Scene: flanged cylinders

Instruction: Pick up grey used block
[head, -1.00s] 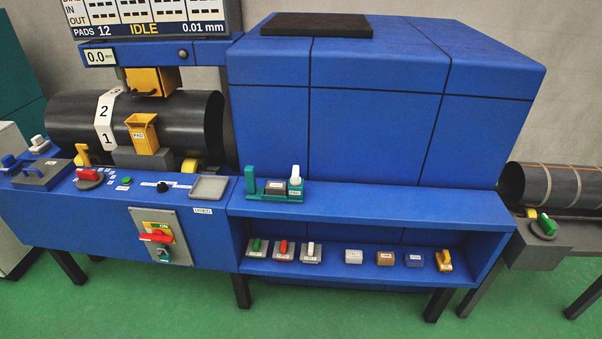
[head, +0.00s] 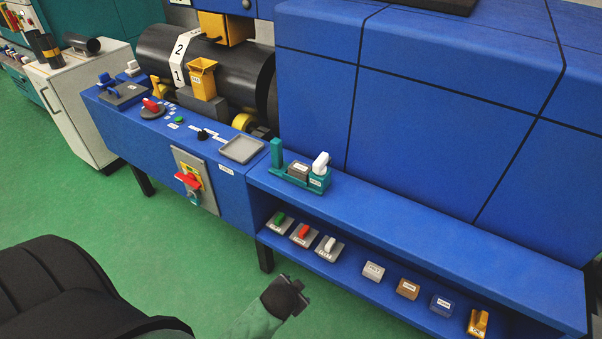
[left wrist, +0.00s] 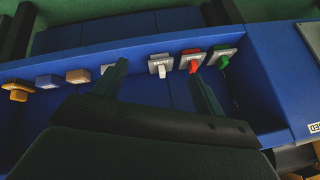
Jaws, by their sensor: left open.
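A small grey block (head: 300,171) sits in a teal holder (head: 291,181) on the upper ledge, between an upright teal post and a white-handled piece (head: 320,163); I cannot read its label. A pale grey block (head: 373,271) stands in the lower shelf, its label too small to read. My left gripper (head: 299,288) is in front of the lower shelf, empty. In the left wrist view its fingers are spread (left wrist: 159,69), pointing toward the shelf. There the pale grey block (left wrist: 106,69) is partly hidden behind one finger. My right gripper is in neither view.
The lower shelf holds green-, red- and white-handled blocks (head: 328,247), then brown (head: 407,288), blue (head: 441,305) and yellow (head: 478,321) pieces. An empty grey tray (head: 242,149) lies on the blue console. The shelf's upper board (head: 440,230) overhangs the lower row.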

